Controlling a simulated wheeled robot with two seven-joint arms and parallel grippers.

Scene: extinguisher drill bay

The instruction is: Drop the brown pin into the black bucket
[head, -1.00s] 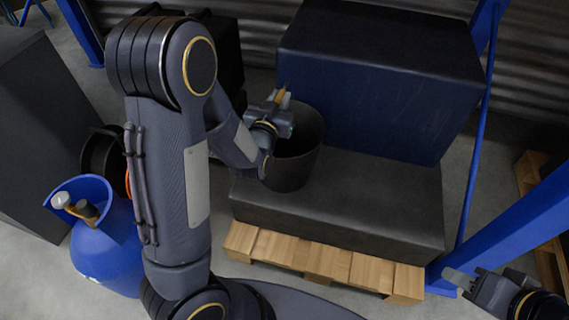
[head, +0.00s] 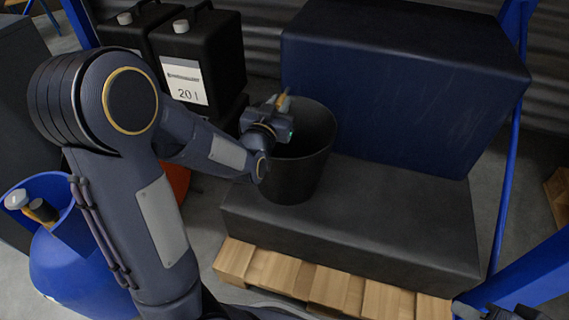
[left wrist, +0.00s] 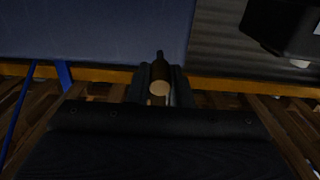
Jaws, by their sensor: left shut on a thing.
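The black bucket (head: 295,178) stands upright on a dark block in the middle of the head view, its mouth open upward. My left gripper (head: 279,108) is at the bucket's rim on its left and back side, at about rim height or above. It is shut on the brown pin (head: 283,101), which shows as a small tan-brown piece between the fingers. In the left wrist view the pin (left wrist: 160,75) stands between both fingers, its round tan end toward the camera. The bucket's inside is partly hidden by the gripper. My right gripper is only a dark piece at the bottom right edge.
A large dark blue block (head: 400,85) stands behind the bucket. The dark block (head: 390,215) under it rests on a wooden pallet (head: 285,272). Black canisters (head: 200,60) stand behind my left arm, and a blue cylinder (head: 75,265) is at lower left. Blue posts are at right.

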